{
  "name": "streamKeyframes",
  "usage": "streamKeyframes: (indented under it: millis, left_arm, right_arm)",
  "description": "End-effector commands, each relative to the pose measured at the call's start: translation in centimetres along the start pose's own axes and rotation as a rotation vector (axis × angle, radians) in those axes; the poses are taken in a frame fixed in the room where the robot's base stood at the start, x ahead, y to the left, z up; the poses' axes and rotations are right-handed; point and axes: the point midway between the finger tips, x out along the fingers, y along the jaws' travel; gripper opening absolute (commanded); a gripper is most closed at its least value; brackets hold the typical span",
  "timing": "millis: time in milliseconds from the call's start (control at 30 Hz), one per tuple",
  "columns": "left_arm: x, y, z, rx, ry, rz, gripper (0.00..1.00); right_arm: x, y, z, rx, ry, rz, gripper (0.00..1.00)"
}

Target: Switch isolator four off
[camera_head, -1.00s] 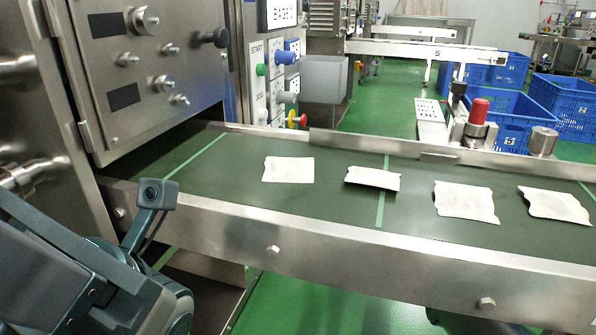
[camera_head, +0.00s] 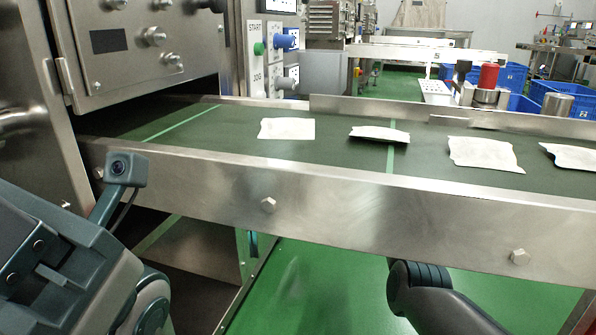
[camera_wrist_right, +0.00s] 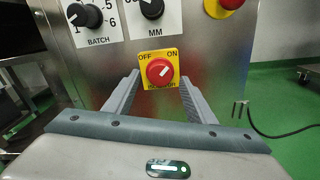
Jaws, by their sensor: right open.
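An isolator switch (camera_wrist_right: 160,72) shows in the right wrist view, a red round knob on a yellow plate marked OFF at upper left and ON at upper right. The white mark on the knob slants up to the right, towards ON. I cannot tell whether the fingers touch the panel. My left gripper is outside both views.
A BATCH dial (camera_wrist_right: 86,16) and an MM dial (camera_wrist_right: 151,8) sit above the switch, with a red button (camera_wrist_right: 230,2) at upper right. In the head view, a conveyor (camera_head: 350,205) with several white packets crosses the front.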

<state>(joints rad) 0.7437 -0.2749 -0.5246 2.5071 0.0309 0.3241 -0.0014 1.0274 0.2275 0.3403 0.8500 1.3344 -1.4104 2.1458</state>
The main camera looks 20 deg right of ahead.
Motion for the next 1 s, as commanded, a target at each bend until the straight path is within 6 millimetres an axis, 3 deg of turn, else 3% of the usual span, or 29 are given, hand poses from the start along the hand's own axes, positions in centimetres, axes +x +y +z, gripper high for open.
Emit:
streamKeyframes:
  millis: [100,300,667,700,867,1000]
  left_arm:
    - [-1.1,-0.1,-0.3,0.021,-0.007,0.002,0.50]
    - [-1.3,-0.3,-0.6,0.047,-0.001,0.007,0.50]
    - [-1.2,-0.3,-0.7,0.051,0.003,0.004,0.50]
    - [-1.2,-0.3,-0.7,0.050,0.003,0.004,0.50]
    - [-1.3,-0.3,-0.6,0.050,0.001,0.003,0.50]
    - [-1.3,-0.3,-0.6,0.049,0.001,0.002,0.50]
  right_arm:
    - [1.5,-0.1,-0.3,-0.002,0.000,0.000,0.50]
    - [2.9,-0.1,-0.1,-0.001,0.000,0.000,0.50]
    - [3.2,0.0,0.0,-0.001,0.000,-0.001,0.50]
    - [3.2,0.0,0.0,-0.001,0.000,-0.001,0.48]
    - [3.2,0.0,0.0,-0.001,0.001,-0.001,0.10]
    - [3.2,0.0,0.0,-0.001,0.001,-0.001,0.09]
